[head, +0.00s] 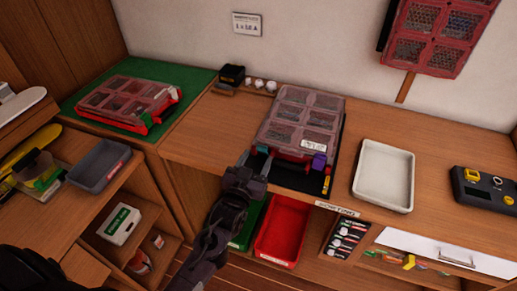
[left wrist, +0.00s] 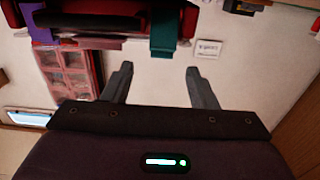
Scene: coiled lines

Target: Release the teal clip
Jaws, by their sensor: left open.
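A case with a clear compartment lid (head: 300,115) and red trim lies on the wooden bench. On its front edge are a purple clip (head: 319,161) at the right and the teal clip (head: 262,149) at the left, mostly small and partly hidden by my gripper in the head view. In the left wrist view the teal clip (left wrist: 163,32) hangs at the top, in line with the gap between my fingers, and the purple clip (left wrist: 42,27) is to its left. My left gripper (head: 255,161) is open and empty, just in front of the teal clip, apart from it in the wrist view (left wrist: 160,70). My right gripper is out of view.
A white tray (head: 384,176) and a black device (head: 484,190) stand right on the bench. A red bin (head: 283,231) is below the front edge. Another case (head: 128,103) lies on the green mat at left. Bare bench lies left of the case.

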